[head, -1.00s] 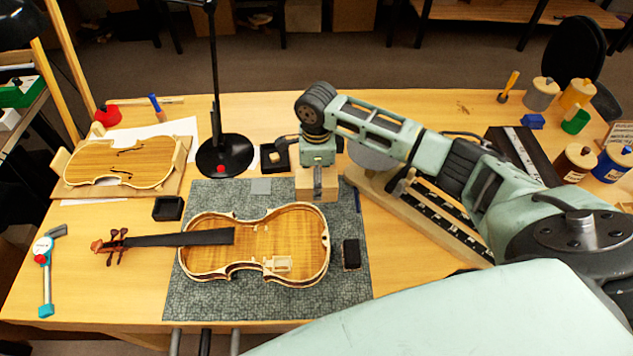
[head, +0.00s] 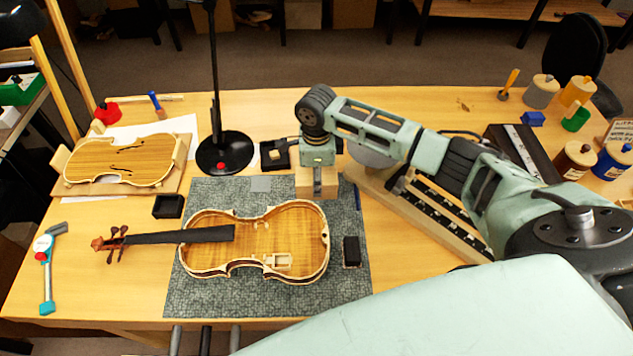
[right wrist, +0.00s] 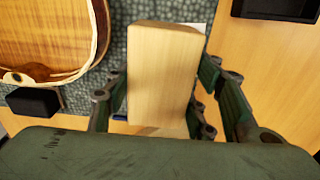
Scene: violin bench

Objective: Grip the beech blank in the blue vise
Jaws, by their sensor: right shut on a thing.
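The beech blank (head: 304,186) is a pale, plain wooden block at the back edge of the grey mat in the head view. My right gripper (head: 317,180) points down and is shut on it. In the right wrist view the blank (right wrist: 163,72) stands between the two dark fingers of my right gripper (right wrist: 163,95). I cannot tell whether its underside touches the bench. A small blue object (head: 531,119) sits at the back right; I cannot make out jaws on it or confirm that it is the vise. My left gripper is out of view.
An open violin body (head: 255,245) lies on the grey mat (head: 200,305), close in front of the blank. A black lamp base (head: 224,155) stands left of it. A slatted wooden rack (head: 440,220) lies under my right arm. Several pots stand at the far right.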

